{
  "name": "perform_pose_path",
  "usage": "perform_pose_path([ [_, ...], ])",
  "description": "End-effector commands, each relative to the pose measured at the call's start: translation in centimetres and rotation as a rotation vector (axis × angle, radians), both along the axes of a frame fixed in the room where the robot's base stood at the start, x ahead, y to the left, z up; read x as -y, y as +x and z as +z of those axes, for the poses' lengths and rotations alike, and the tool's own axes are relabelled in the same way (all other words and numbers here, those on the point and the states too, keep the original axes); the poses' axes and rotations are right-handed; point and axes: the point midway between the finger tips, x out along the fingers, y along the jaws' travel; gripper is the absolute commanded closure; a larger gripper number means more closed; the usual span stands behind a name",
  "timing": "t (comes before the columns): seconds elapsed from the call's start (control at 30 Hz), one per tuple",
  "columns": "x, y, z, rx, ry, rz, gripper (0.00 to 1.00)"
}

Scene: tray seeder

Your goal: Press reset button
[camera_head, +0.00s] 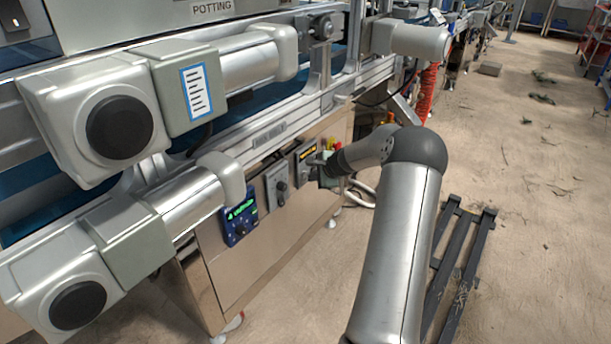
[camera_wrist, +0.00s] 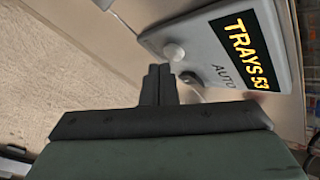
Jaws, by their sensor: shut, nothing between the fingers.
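In the wrist view, a grey control box shows a display (camera_wrist: 246,52) reading "TRAYS 53" and the label "AUTO". A round white button (camera_wrist: 174,52) stands out from the box near its corner, and a small dark and metallic knob (camera_wrist: 190,78) sits beside it. I cannot read a reset label. My gripper (camera_wrist: 160,69) is shut and empty, its fingertips just short of the white button in the picture; I cannot tell whether they touch. In the head view, my gripper (camera_head: 317,166) is at the box with the orange display (camera_head: 306,152), which it partly covers.
Left of it on the front panel are a grey box with a knob (camera_head: 278,188) and a blue controller (camera_head: 240,219). Large motor housings (camera_head: 95,120) jut from the conveyor above. A black pallet-like frame (camera_head: 461,265) lies on the floor at right; open floor lies beyond.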

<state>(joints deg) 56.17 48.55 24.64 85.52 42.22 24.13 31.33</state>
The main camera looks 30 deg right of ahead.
Motion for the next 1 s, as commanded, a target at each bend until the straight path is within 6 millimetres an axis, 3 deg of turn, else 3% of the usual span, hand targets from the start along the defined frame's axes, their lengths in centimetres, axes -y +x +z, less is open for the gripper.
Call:
perform_pose_path([
  [1.0,-0.34,0.97,0.02,0.0,0.0,0.0,1.0],
])
